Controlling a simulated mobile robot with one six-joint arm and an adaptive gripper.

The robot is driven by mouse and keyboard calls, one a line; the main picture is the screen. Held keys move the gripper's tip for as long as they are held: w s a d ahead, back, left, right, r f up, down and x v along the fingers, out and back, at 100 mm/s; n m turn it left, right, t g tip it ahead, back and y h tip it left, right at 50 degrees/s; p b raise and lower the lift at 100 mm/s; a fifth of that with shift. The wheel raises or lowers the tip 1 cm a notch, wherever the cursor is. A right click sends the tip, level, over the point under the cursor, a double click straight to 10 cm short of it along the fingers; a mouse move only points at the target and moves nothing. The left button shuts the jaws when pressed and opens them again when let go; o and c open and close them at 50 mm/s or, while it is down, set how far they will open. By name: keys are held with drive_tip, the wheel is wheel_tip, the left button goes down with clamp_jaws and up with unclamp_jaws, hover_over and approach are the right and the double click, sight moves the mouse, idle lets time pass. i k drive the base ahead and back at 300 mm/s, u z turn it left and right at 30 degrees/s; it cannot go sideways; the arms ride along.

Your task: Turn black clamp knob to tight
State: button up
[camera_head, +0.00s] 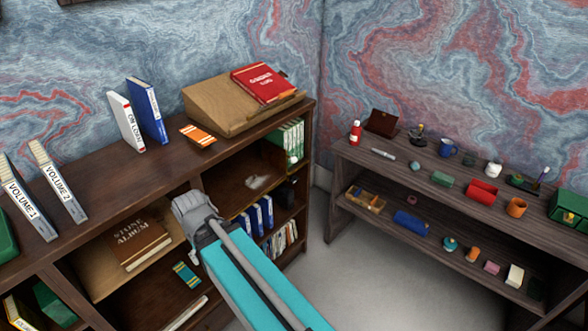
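I cannot make out a black clamp knob for certain. A small dark item (417,137) stands on the top of the right shelf, too small to identify. A black object (285,195) sits inside the left bookcase, partly in shade, and I cannot tell what it is. My gripper (194,210) is at the grey end of my teal arm, in front of the left bookcase beside the stamp album. Its fingers are not distinguishable, so open or shut cannot be told. It is well apart from the right shelf.
The left bookcase (100,229) holds books, a brown stamp album (141,240) and a sloped wooden desk (222,107) with a red book (263,83). The right shelf (460,173) carries several small items on two levels. Grey floor (375,275) between them is clear.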

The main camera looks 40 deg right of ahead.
sight(293, 179)
drive_tip(key=z, duration=1.1)
